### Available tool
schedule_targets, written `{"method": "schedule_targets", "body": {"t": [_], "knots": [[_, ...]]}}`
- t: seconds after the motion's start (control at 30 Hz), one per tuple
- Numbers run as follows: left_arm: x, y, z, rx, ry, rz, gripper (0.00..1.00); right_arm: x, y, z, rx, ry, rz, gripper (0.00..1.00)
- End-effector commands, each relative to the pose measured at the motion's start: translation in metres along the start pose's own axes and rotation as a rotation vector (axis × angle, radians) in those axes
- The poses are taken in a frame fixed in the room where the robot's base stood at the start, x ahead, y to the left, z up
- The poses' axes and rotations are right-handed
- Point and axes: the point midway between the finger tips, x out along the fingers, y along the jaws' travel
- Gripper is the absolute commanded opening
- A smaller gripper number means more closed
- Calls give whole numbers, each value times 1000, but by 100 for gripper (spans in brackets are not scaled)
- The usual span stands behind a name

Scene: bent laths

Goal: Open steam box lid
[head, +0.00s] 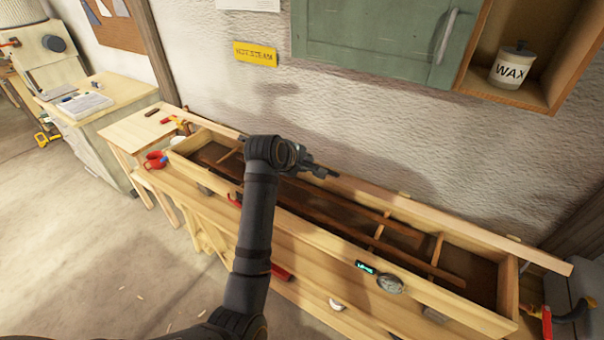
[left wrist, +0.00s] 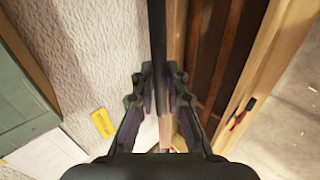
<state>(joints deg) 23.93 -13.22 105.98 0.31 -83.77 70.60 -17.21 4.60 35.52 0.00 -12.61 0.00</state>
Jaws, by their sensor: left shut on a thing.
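The steam box (head: 470,309) is a long pale wooden trough along the wall. Its top is uncovered, with the dark inside and several brown laths (head: 350,212) showing. The lid (head: 455,228) is a long pale board raised along the back edge, seen nearly edge-on. My left gripper (head: 326,173) is at the board's edge around mid-length, shut on it. In the left wrist view the fingers (left wrist: 161,80) close around a dark narrow strip (left wrist: 157,30) that looks like the lid's edge in shade. The contact is partly hidden. My right gripper is not in view.
A round gauge (head: 389,284) and a small display (head: 366,267) are on the box front. A green cabinet (head: 375,40) and a shelf with a WAX jar (head: 511,68) hang above.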

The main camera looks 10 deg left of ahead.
Motion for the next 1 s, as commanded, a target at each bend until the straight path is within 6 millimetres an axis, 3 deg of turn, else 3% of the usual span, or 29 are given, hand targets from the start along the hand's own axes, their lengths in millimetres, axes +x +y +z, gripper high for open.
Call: {"method": "schedule_targets", "body": {"t": [0.03, 0.2, 0.33, 0.57, 0.83, 1.0], "knots": [[-2, 21, 19, -13, -40, 23, 0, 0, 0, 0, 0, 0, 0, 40], [2, 50, 25, -12, -43, 20, 0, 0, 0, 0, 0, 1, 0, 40], [4, 64, 28, -14, -46, 18, 0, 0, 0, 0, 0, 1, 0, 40], [6, 71, 29, -14, -49, 16, 0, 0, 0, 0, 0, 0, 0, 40], [23, 115, 28, -13, -46, 16, 0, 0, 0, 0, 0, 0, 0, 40], [30, 129, 28, -14, -46, 14, 0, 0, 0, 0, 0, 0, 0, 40]]}}
